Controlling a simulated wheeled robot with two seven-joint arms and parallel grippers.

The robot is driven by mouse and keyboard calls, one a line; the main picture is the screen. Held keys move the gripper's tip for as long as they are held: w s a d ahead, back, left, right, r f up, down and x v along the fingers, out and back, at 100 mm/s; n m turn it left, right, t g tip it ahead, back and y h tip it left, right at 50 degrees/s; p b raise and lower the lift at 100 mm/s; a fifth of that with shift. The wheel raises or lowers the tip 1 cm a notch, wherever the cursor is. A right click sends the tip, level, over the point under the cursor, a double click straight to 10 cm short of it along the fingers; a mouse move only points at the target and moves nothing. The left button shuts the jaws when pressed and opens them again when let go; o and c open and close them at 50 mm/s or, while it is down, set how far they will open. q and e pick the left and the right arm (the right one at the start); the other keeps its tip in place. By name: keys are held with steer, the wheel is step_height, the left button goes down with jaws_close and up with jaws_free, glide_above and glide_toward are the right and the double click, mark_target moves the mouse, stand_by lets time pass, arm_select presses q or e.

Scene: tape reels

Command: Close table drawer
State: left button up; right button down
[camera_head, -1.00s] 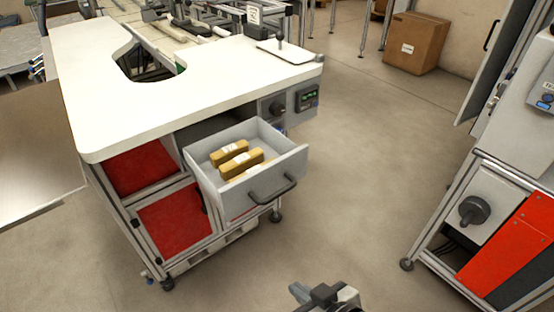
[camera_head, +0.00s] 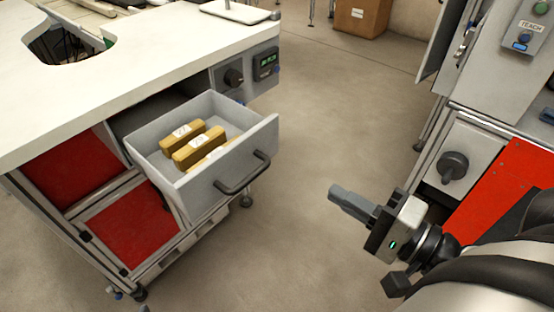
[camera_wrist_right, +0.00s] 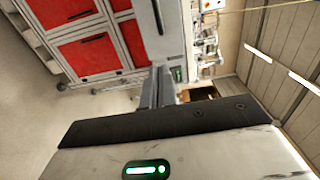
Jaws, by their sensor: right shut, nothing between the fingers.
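The grey table drawer (camera_head: 200,205) is pulled out from under the white table (camera_head: 150,62) in the head view. Its dark bar handle (camera_head: 243,174) is on the front panel, and yellow-brown boxes (camera_head: 199,146) lie inside. My right gripper (camera_head: 337,192) is shut and empty, in the air to the right of the drawer, apart from the handle. Its closed fingers (camera_wrist_right: 158,88) also show in the right wrist view, with a grey panel with a dark handle (camera_wrist_right: 158,17) beyond them. My left gripper is not in view.
Red panels (camera_head: 134,222) fill the frame under the table. A machine with an orange-red panel (camera_head: 500,185) and black knob (camera_head: 454,166) stands at the right. A cardboard box (camera_head: 361,16) sits at the back. Open floor lies between table and machine.

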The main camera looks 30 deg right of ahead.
mark_target(263, 148)
steer(key=p+x, duration=0.2)
steer(key=x, duration=0.2)
steer(key=p+x, duration=0.2)
steer(key=x, duration=0.2)
steer(key=p+x, duration=0.2)
steer(key=x, duration=0.2)
steer(key=shift+w+a+r, duration=0.1)
steer(key=shift+w+r, duration=0.25)
steer(key=shift+r, duration=0.05)
steer(key=shift+w+a+f, duration=0.15)
steer(key=shift+w+a, duration=0.05)
steer(key=shift+w, duration=0.35)
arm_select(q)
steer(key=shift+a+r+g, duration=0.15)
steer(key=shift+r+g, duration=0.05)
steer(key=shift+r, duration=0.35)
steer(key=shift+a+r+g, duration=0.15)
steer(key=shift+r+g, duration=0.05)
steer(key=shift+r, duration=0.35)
